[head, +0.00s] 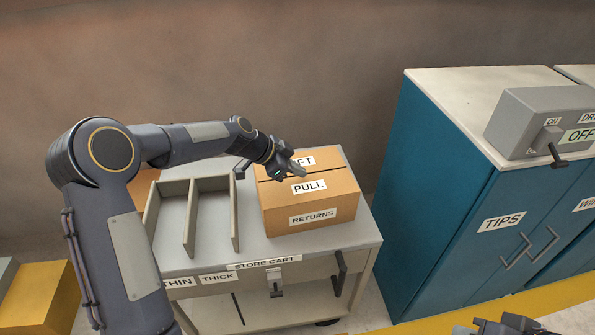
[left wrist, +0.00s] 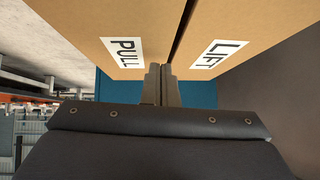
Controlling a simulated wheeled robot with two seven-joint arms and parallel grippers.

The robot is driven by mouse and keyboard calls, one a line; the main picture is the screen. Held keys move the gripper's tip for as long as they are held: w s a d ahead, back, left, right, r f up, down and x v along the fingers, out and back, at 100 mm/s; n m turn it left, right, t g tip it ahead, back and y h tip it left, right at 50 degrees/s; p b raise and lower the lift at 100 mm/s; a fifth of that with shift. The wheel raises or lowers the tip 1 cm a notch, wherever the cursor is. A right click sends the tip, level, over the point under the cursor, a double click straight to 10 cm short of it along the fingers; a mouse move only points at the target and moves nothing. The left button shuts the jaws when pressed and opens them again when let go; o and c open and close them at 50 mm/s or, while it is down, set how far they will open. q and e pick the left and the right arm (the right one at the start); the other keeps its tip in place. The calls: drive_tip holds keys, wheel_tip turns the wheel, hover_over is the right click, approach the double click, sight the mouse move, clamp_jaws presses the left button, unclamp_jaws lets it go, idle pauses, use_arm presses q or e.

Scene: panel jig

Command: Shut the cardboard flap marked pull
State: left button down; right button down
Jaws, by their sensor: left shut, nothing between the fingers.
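The cardboard box (head: 340,212), labelled RETURNS on its front, sits on the cart's right side. The flap marked PULL (head: 335,182) lies about flat over the near half of its top; it also shows in the left wrist view (left wrist: 85,15). The flap marked LIFT (head: 330,156) covers the far half, and a narrow dark seam runs between them. My left gripper (head: 301,171) is shut and empty, its fingertips (left wrist: 161,76) at the seam, close to the flaps; contact cannot be told. My right gripper (head: 505,325) shows only partly at the bottom edge.
The store cart (head: 325,238) carries an open divided tray (head: 190,215) left of the box, above THIN and THICK labels. A blue cabinet (head: 440,190) stands to the right, with a grey switch box (head: 540,115) on top. A yellow block (head: 40,298) is at lower left.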

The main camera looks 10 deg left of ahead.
use_arm(q)
drive_tip(key=shift+r, duration=0.4)
drive_tip(key=b+v, duration=0.1)
drive_tip(key=v, duration=0.5)
drive_tip(key=shift+s+a+r, duration=0.15)
drive_tip(key=shift+a, duration=0.1)
drive_tip(key=shift+s+a+r, duration=0.3)
drive_tip(key=shift+r, duration=0.2)
drive_tip(key=s+a+r+n+y+p, duration=0.1)
drive_tip(key=s+r+n+y, duration=0.2)
drive_tip(key=s, duration=0.6)
drive_tip(key=s+r+n+p, duration=0.1)
drive_tip(key=s+r+n, duration=0.25)
drive_tip(key=s, duration=0.65)
drive_tip(key=s+f+n, duration=0.2)
drive_tip(key=s+n, duration=0.2)
drive_tip(key=s, duration=0.3)
drive_tip(key=s+f+n+t+y, duration=0.1)
drive_tip(key=s+n, duration=0.3)
drive_tip(key=s, duration=0.4)
drive_tip(key=shift+a+f, duration=0.15)
drive_tip(key=shift+f, duration=0.7)
